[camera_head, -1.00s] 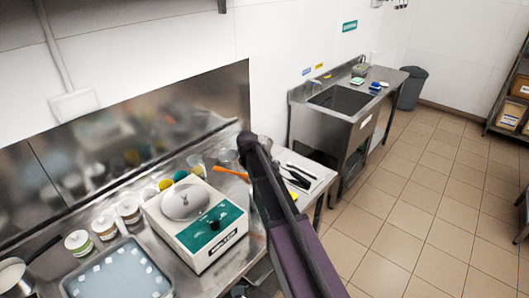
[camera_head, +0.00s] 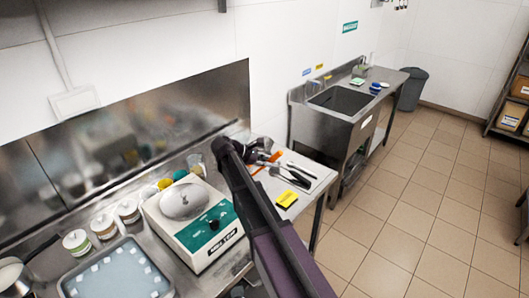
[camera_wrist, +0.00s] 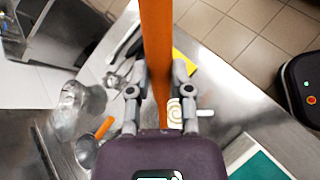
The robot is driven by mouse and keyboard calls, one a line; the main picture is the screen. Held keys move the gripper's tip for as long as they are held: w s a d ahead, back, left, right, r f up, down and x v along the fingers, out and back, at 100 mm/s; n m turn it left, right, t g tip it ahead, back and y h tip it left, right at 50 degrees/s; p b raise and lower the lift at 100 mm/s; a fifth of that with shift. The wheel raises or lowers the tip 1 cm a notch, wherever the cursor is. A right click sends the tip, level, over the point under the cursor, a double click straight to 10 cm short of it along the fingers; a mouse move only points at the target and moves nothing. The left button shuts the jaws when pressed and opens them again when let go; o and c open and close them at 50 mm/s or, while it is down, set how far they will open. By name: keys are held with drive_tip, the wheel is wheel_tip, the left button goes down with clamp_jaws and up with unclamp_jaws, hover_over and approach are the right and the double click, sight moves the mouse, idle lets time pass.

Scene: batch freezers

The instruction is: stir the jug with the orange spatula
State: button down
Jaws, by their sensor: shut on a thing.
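The orange spatula (camera_wrist: 156,45) stands lengthwise between the two fingers of my gripper (camera_wrist: 158,72) in the wrist view, and the fingers are shut on it. In the head view my gripper (camera_head: 222,149) is over the counter's back edge, and an orange strip (camera_head: 267,164) shows to its right; I cannot tell if this is the held spatula. A clear jug-like vessel (camera_wrist: 78,108) stands left of my gripper in the wrist view, apart from the fingers. A clear container (camera_head: 196,164) also shows left of my gripper in the head view. The spatula's lower end is hidden.
A steel scoop or ladle (camera_wrist: 87,151) lies beside a short orange piece (camera_wrist: 104,128). A white machine with a teal panel (camera_head: 226,236) stands left of my arm. Dark-handled utensils (camera_head: 297,178) and a yellow block (camera_head: 287,199) lie at the counter's right end.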

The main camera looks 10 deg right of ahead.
sight(262, 168)
drive_tip(key=r+h, duration=0.2)
drive_tip(key=r, duration=0.1)
drive_tip(key=a+r+h, duration=0.1)
drive_tip(key=r+h, duration=0.1)
drive_tip(key=shift+s+r, duration=0.15)
drive_tip(key=shift+s, duration=0.15)
drive_tip(key=shift+d+f+b, duration=0.1)
drive_tip(key=shift+f+b, duration=0.1)
drive_tip(key=shift+b, duration=0.2)
wheel_tip(262, 168, down, 9)
drive_tip(key=b, duration=0.9)
idle(0.6)
drive_tip(key=shift+f, duration=0.1)
drive_tip(key=shift+s, duration=0.15)
idle(0.4)
